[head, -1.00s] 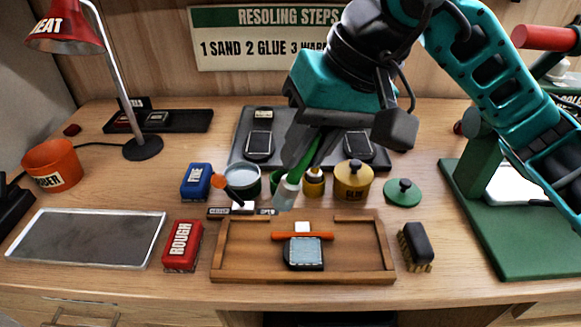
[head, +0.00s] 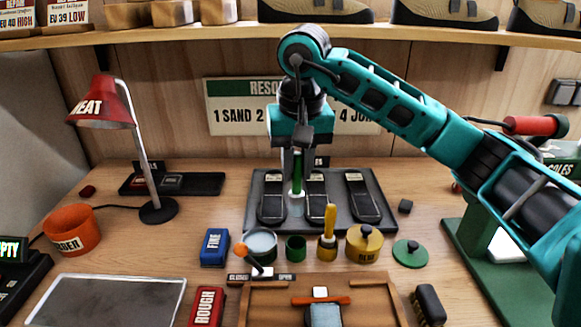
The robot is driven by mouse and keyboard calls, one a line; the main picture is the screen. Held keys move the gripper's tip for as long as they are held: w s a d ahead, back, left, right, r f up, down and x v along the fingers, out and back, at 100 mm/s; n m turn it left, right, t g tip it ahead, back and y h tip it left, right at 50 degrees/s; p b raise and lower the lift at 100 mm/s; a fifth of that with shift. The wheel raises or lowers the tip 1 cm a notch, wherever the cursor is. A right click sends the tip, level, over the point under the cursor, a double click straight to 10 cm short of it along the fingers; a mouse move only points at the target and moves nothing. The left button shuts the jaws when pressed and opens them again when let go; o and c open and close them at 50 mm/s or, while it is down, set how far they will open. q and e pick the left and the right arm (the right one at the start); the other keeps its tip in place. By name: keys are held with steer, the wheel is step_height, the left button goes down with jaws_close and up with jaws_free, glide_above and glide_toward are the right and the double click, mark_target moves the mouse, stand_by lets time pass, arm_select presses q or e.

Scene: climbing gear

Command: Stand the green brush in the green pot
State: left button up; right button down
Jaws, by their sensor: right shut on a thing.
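The green brush (head: 297,172) is in my right gripper (head: 297,182). The gripper points down and is shut on the green handle. The brush hangs about upright with its pale bristle end down. In the picture it is above and behind the small green pot (head: 295,248), apart from it. The pot stands on the bench between a grey-topped tin and a yellow pot, and its mouth faces up. My left gripper is not in view.
A yellow brush stands in the yellow pot (head: 327,250), just right of the green pot. A dark tray (head: 262,178) with several soles lies behind. A wooden tray (head: 262,300) is in front.

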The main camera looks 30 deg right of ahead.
mark_target(297, 192)
steer(key=shift+f+b, duration=2.6)
steer(key=shift+f, duration=1)
steer(key=shift+f+b, duration=0.5)
steer(key=shift+f, duration=0.15)
steer(key=shift+f+b, duration=0.55)
steer(key=shift+f, duration=0.2)
steer(key=c, duration=0.9)
jaws_free()
steer(key=shift+r, duration=0.1)
